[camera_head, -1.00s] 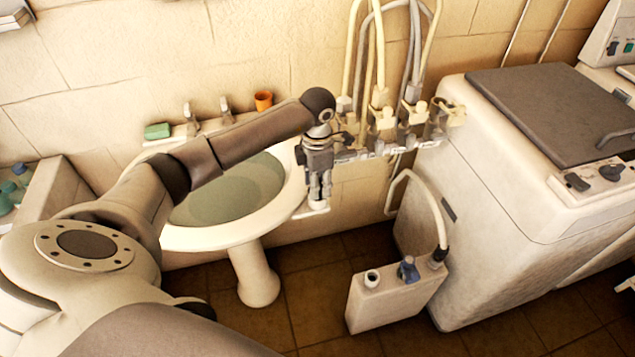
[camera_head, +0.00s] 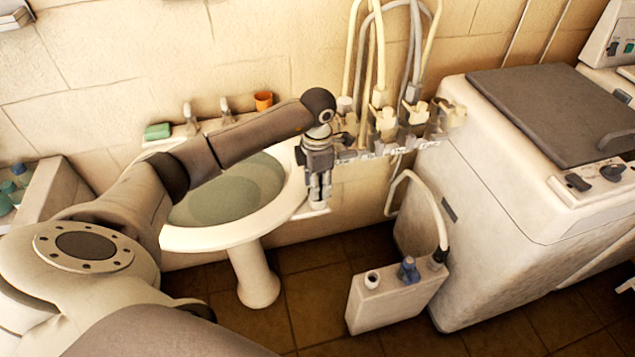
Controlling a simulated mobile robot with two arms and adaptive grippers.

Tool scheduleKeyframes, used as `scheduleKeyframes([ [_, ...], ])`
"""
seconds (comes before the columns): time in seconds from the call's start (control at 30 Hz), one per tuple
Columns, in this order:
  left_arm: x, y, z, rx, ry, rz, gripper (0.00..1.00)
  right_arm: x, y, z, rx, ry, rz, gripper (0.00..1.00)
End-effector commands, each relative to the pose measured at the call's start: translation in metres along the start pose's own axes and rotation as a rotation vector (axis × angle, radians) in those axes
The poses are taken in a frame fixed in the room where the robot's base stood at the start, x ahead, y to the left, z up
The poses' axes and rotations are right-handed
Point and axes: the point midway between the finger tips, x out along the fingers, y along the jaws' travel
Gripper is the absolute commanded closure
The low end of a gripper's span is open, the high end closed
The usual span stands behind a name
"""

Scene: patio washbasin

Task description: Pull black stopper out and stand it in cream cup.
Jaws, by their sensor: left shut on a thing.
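My left gripper (camera_head: 319,194) points straight down just right of the washbasin (camera_head: 196,239), over a small pale ledge at its rim. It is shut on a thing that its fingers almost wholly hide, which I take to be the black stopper. A small cream cup (camera_head: 318,206) shows directly below the fingertips on the ledge. I cannot tell whether the stopper is inside the cup or just above it. Greenish water (camera_head: 232,196) stands in the basin, and my forearm crosses over the back of it. My right gripper is not in view.
Hoses and valves (camera_head: 386,120) hang on the wall close right of my gripper. An orange cup (camera_head: 263,100), taps (camera_head: 225,108) and green soap (camera_head: 158,131) are at the basin's back. A white canister (camera_head: 385,302) and a washing machine (camera_head: 500,210) stand right.

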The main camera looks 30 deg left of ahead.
Motion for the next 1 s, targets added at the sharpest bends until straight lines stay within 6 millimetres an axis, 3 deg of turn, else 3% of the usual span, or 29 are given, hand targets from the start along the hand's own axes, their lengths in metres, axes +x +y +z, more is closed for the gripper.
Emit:
scheduleKeyframes([
  [0.57, 0.012, 0.0, 0.0, 0.0, 0.0, 0.0, 0.88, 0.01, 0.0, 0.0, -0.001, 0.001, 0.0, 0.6],
  [0.6, 0.012, 0.0, 0.0, 0.0, 0.0, 0.0, 0.64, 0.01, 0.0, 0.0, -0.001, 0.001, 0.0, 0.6],
  [0.67, 0.011, 0.0, 0.0, 0.0, 0.0, 0.0, 0.56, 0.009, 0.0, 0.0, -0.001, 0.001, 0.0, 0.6],
  [1.0, 0.01, 0.0, 0.0, 0.0, 0.0, 0.0, 0.56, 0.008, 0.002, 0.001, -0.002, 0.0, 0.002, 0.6],
])
